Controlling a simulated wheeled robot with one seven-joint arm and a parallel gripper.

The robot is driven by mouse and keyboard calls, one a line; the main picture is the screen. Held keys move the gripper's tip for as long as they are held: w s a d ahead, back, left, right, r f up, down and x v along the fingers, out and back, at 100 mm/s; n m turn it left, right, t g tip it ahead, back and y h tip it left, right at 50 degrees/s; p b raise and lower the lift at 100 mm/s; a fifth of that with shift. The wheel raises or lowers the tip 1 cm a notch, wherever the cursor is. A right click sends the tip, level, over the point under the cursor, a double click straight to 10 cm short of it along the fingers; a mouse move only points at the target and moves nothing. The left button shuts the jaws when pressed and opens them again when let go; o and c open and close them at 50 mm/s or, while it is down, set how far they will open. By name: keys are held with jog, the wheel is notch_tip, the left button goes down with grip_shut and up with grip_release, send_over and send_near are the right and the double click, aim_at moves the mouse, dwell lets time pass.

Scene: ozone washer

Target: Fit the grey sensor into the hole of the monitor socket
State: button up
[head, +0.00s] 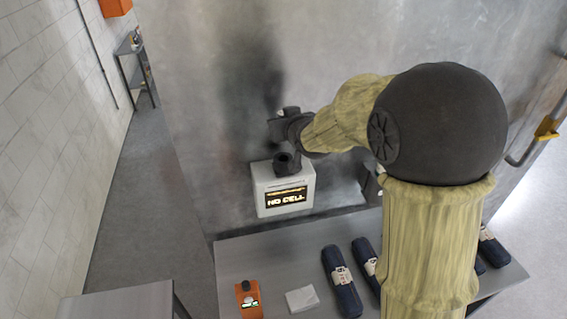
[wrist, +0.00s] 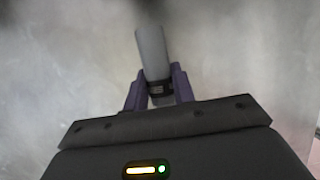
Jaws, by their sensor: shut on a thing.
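The monitor (head: 283,188) is a pale box on the metal wall with a lit display reading "NO CELL". Its dark round socket (head: 287,163) stands on top, with an opening facing up. My gripper (head: 284,124) is just above the socket, apart from it, in the head view. In the wrist view, the purple fingers of my gripper (wrist: 158,90) are shut on the grey sensor (wrist: 152,52), a pale cylinder with a dark band between the fingers. The sensor sticks out beyond the fingertips, slightly tilted in the picture. I cannot make out the sensor in the head view.
A metal table (head: 240,257) below carries an orange device (head: 248,299), a white folded cloth (head: 302,298) and several dark blue rolls (head: 342,281). The large metal wall (head: 215,90) stands close behind the monitor. My arm hides part of the table's right side.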

jog(key=shift+s+r, duration=0.1)
jog(key=shift+s, duration=0.1)
jog(key=p, duration=0.3)
send_over(284, 153)
jog(key=s, duration=0.2)
notch_tip(284, 153, down, 6)
jog(key=shift+s+r, duration=0.1)
jog(key=shift+s, duration=0.05)
jog(key=shift+b, duration=0.3)
jog(key=shift+s, duration=0.1)
jog(key=shift+f+p, duration=0.95)
jog(key=shift+f, duration=1.2)
jog(key=shift+f, duration=0.1)
jog(key=o, duration=1)
